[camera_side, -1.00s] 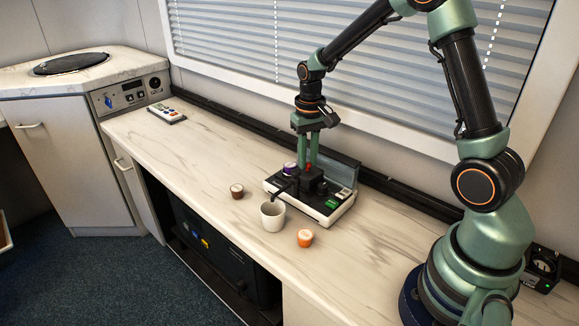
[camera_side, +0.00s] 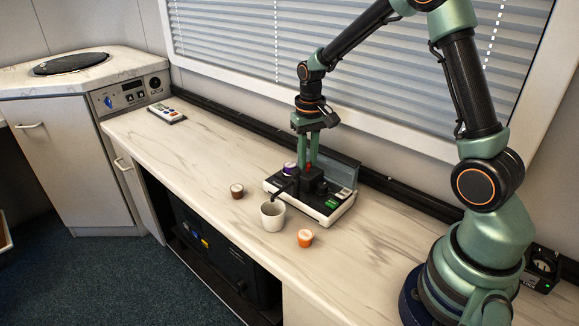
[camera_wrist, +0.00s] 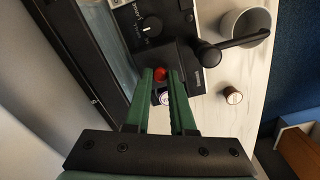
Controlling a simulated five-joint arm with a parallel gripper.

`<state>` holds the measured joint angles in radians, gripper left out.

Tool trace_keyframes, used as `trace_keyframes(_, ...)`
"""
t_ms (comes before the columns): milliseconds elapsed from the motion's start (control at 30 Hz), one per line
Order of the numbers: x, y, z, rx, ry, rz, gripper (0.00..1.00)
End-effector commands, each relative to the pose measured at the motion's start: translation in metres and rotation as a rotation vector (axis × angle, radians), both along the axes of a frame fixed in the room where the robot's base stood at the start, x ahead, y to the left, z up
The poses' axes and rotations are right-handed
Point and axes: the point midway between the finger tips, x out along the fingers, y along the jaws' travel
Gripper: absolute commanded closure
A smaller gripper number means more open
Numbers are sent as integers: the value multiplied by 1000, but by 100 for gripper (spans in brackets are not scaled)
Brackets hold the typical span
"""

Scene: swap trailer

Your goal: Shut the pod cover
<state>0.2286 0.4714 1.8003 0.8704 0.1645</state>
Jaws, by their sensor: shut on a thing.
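The coffee machine (camera_side: 340,209) stands on the counter, with a black brew head (camera_side: 314,181), a spout and an upright grey panel behind. A purple pod (camera_side: 289,168) sits at its left and shows between my fingers in the wrist view (camera_wrist: 162,96). My gripper (camera_side: 309,164) points down over the head. Its green fingers are shut on a small red knob (camera_wrist: 157,76), just above the black block. The cover's outline is hard to make out against the black parts, so I cannot tell its angle.
A white cup (camera_side: 272,218) stands under the spout. An orange pod (camera_side: 305,238) and a brown pod (camera_side: 237,191) lie on the counter nearby. A remote (camera_side: 166,113) lies far left.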

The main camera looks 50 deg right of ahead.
Motion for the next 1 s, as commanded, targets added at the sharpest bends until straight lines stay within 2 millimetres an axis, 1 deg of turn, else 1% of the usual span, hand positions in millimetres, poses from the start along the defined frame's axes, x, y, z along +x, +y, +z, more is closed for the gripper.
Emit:
trace_keyframes(167,7,-1,1,0,-3,-1,100)
trace_keyframes(400,40,0,1,-1,-5,1,100)
trace_keyframes(600,58,0,2,-1,-5,0,100)
trace_keyframes(733,62,0,2,-2,-7,0,100)
trace_keyframes(967,63,0,2,-2,-11,1,100)
trace_keyframes(1000,63,0,2,-2,-11,1,74)
